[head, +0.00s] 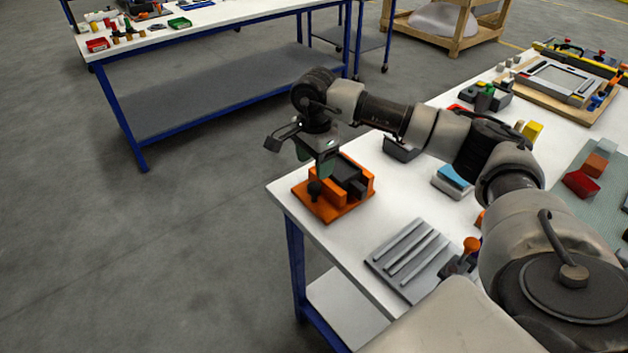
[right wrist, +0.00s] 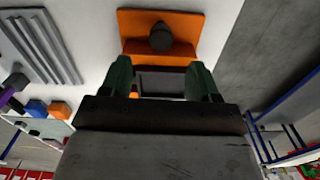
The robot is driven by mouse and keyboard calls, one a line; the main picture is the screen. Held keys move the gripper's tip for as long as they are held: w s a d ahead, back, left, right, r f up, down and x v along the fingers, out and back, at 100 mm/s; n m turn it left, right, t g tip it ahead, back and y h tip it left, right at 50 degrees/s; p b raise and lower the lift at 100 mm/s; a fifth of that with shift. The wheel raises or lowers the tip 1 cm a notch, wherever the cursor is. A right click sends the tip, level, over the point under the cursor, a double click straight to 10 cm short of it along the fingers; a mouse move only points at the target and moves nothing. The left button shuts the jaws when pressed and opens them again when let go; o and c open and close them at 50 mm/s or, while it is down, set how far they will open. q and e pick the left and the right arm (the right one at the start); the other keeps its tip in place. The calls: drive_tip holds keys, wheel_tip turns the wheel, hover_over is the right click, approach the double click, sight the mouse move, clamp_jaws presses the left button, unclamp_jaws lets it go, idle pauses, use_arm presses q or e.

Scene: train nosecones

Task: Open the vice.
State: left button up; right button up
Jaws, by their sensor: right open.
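The vice (head: 334,208) is an orange block with dark grey jaws and a black round knob (head: 314,190) on its near-left side. It sits at the left corner of the white table. In the right wrist view, the orange vice base (right wrist: 135,24) and black knob (right wrist: 161,37) are at the top, beyond my fingers. My right gripper (head: 325,166) points down above the vice, close to the knob. In the right wrist view, its two green fingers (right wrist: 159,74) are spread apart, with the vice's dark part showing between them. Nothing is held. My left gripper is not in view.
A grey ribbed plate (head: 412,258) lies on the white table nearer me. A dark bin (head: 402,149) and a blue-and-white block (head: 454,180) lie right of the vice. Past the table's left edge is open floor. Another blue-legged table (head: 210,88) stands behind.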

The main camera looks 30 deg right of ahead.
sight(314, 185)
wheel_tip(314, 185, down, 6)
drive_tip(key=shift+w+f+p, duration=0.1)
drive_tip(key=shift+w+p, duration=0.05)
drive_tip(key=shift+p, duration=0.25)
drive_tip(key=shift+f, duration=0.4)
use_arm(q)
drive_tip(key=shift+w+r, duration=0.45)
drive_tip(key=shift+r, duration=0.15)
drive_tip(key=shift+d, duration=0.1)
use_arm(e)
drive_tip(key=shift+f, duration=0.1)
